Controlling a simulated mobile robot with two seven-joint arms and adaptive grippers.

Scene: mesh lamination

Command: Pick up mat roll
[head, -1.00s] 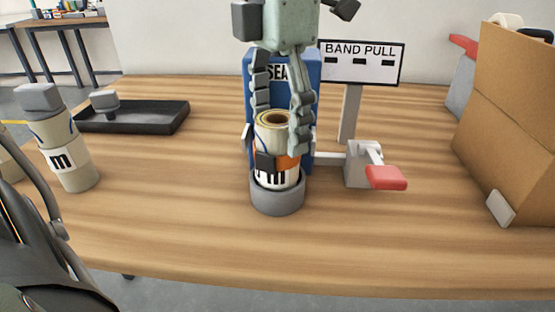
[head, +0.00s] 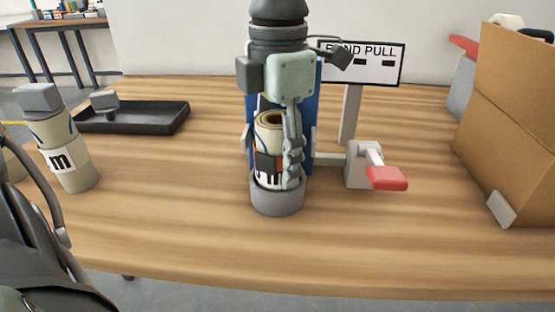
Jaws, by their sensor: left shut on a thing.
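The mat roll (head: 270,120), beige with a dark spiral end and a black-and-white label, stands upright in a round grey cup (head: 278,203). My left gripper (head: 275,165) comes down from above and is shut on the roll, with one jointed finger along its right front side. The other finger is mostly hidden. The lower end of the roll is hidden in the cup. My right gripper is not in view.
A blue panel (head: 309,100) stands right behind the cup. A BAND PULL sign (head: 385,70) and a red-ended lever (head: 386,178) are to its right. A cardboard box (head: 505,120) is far right; a grey-capped roll (head: 65,155) and black tray (head: 150,118) are left. The front table is clear.

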